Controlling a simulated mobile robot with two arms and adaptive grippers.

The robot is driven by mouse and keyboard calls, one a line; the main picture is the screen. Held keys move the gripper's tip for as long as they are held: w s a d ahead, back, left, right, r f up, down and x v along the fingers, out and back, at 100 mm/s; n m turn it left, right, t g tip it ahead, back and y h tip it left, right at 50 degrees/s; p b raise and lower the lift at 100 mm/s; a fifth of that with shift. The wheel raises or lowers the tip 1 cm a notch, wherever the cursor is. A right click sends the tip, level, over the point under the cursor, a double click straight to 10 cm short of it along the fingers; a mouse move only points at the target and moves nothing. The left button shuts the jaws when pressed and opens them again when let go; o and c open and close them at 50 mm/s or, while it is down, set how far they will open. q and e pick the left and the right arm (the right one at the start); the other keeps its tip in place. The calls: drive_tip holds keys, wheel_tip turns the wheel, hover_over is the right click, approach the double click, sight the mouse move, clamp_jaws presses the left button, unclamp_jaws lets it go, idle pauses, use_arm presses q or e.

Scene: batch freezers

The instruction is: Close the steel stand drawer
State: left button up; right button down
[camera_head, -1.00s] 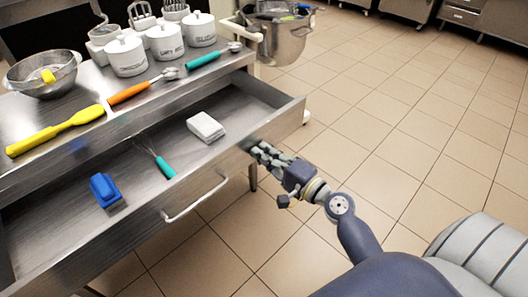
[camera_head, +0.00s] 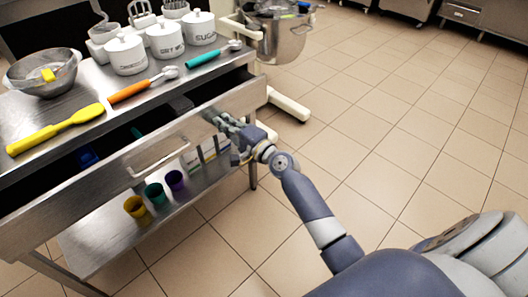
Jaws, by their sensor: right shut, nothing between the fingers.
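Inside, mostly in shadow, are a blue item (camera_head: 87,157) and part of a teal handle (camera_head: 136,132). My right gripper (camera_head: 210,117) is shut and empty, with its fingertips at the right part of the drawer's front panel, right of the handle; they look to be touching it. My left gripper does not show.
On the worktop stand white canisters (camera_head: 165,41), a metal bowl (camera_head: 43,74), a yellow spatula (camera_head: 55,129), an orange scoop (camera_head: 140,88) and a teal-handled tool (camera_head: 213,54). A lower shelf (camera_head: 100,240) holds coloured cups (camera_head: 154,192). Tiled floor at right is free.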

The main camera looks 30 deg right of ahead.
drive_tip(key=b+x, duration=0.2)
drive_tip(key=x, duration=0.6)
drive_tip(key=shift+w+f+b, duration=0.1)
drive_tip(key=shift+f+b, duration=0.05)
drive_tip(key=shift+b, duration=0.15)
drive_tip(key=shift+b+x, duration=0.3)
drive_tip(key=shift+x, duration=0.55)
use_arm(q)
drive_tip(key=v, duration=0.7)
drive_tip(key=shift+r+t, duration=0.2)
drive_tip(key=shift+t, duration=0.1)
use_arm(e)
drive_tip(key=shift+r, duration=0.35)
